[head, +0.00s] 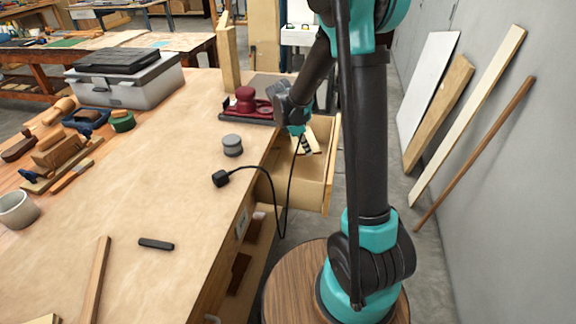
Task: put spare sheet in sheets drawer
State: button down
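An open wooden drawer (330,185) sticks out from the right side of the workbench. My gripper (306,148) points down at the far part of this drawer, at or just inside its opening. It is small and dark here, and I cannot tell whether its fingers are open or shut. Pale flat pieces (314,139) show right beside the fingers; one may be the spare sheet, but I cannot tell whether they are held or lie in the drawer. My arm hides part of the drawer's right side.
On the workbench (165,190) stand a maroon sander (246,101) and a grey round tin (232,146). A black cord runs from a plug (222,178) over the bench edge, in front of the drawer. Boards (470,110) lean on the right wall.

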aim_at(309, 175)
notch_tip(309, 175, down, 10)
jog(key=shift+r, duration=0.1)
dwell(0.4)
jog(key=c, duration=1.7)
grip_release()
jog(key=v, duration=1.2)
